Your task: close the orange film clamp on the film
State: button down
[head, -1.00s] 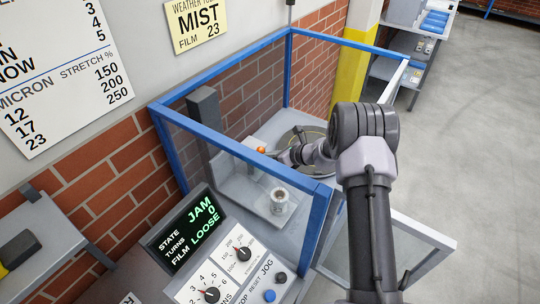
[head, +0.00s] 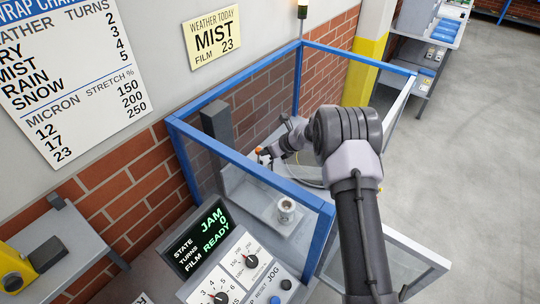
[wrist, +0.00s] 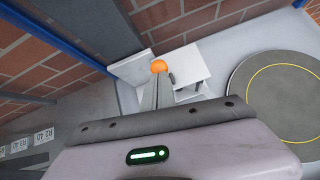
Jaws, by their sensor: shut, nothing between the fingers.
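The orange film clamp shows as a small orange knob (head: 263,152) inside the blue-framed machine, and in the wrist view (wrist: 159,66) it sits just beyond my fingertips. My gripper (head: 270,153) is shut and empty, its tips close beside the knob. I cannot tell whether they touch it. In the wrist view my gripper (wrist: 156,92) points at the knob. The film itself is not clearly visible. The dark display (head: 201,239) reads state JAM, turns 0, film READY.
A round turntable (wrist: 285,95) with a yellow ring lies right of the clamp. A small pale roll (head: 286,205) stands near the front. The blue frame (head: 250,170) surrounds my arm, with an open door panel (head: 395,262) at right. A dial panel (head: 240,270) is in front.

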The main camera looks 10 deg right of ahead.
jog(key=shift+w+a+r, duration=0.3)
jog(key=shift+w+a, duration=0.1)
jog(key=shift+a, duration=0.1)
dwell(0.4)
